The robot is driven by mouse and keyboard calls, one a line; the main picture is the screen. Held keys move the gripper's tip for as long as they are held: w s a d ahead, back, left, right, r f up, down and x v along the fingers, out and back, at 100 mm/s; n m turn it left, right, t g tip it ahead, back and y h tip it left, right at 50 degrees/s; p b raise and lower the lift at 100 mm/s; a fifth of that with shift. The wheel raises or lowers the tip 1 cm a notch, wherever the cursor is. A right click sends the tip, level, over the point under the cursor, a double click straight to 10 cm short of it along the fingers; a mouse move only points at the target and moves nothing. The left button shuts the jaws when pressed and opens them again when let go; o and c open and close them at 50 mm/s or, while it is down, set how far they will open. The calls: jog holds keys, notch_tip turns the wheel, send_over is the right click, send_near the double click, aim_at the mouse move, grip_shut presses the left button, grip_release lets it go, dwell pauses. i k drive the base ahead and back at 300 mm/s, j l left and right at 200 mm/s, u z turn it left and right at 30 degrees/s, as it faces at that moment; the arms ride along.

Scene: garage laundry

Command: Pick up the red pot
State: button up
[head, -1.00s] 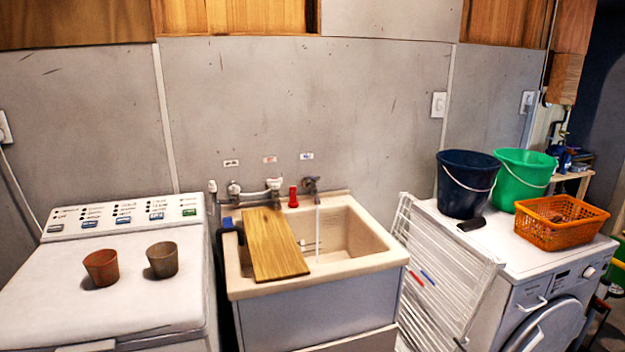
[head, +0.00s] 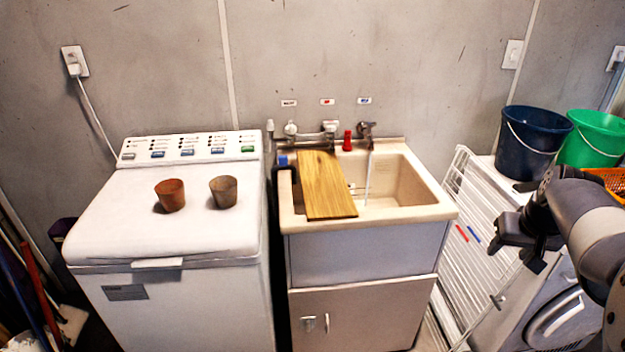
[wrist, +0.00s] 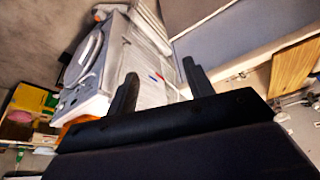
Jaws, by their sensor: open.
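The red pot (head: 170,195) is a small reddish-brown, tapered pot standing upright on the white top-loading washer (head: 120,225). A grey-brown pot (head: 223,191) of like shape stands just to its right, with a small gap between them. My gripper (head: 521,254) is at the right of the head view, in front of the drying rack and far from both pots. It is open and empty. In the wrist view my gripper's two fingers (wrist: 160,88) are spread apart, and neither pot shows there.
The sink (head: 435,208) with running water and a wooden board (head: 326,185) lies between the washer and my gripper. A white drying rack (head: 475,225), a navy bucket (head: 530,145) and a green bucket (head: 592,140) are at right. The washer lid's front is clear.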

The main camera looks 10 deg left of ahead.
aim_at(171, 193)
jog(key=i+j+u, duration=0.1)
jog(key=j+u, duration=0.3)
jog(key=i+j+u, duration=0.1)
jog(key=u, duration=0.35)
jog(key=i+j+u, duration=0.2)
jog(key=j+u, duration=0.2)
jog(key=i+j+u, duration=0.1)
jog(key=i+j, duration=0.5)
jog(key=i, duration=0.2)
jog(key=j+u, duration=0.05)
